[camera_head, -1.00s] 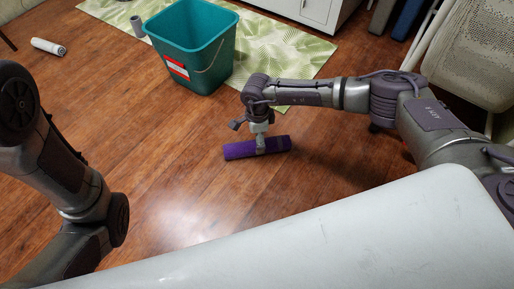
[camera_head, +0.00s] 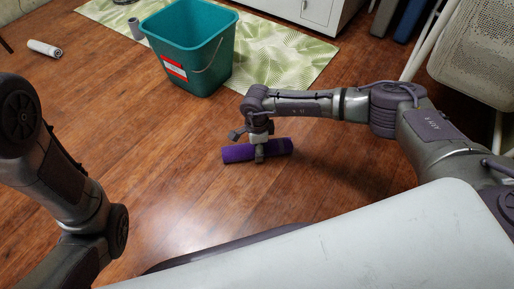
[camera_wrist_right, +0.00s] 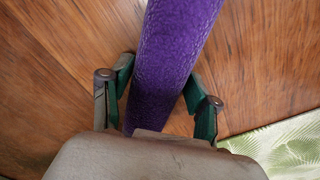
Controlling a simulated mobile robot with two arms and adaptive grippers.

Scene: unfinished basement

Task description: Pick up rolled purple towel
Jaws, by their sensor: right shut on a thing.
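The rolled purple towel (camera_head: 236,154) lies crosswise in my right gripper (camera_head: 260,156), low over the wooden floor in the head view. I cannot tell whether it touches the floor. My right gripper is shut around the middle of the roll from above. In the right wrist view the towel (camera_wrist_right: 170,50) runs up between the two green-lined fingers, which lie along its sides; its near end is hidden by the gripper body. My left arm shows at the left of the head view, but its gripper is out of view.
A teal bucket (camera_head: 190,50) stands behind the towel, partly on a green patterned mat (camera_head: 290,55). A white roll (camera_head: 44,48) lies far left and a grey cup (camera_head: 135,28) is behind the bucket. A light chair (camera_head: 480,50) stands at right. The floor left of the towel is clear.

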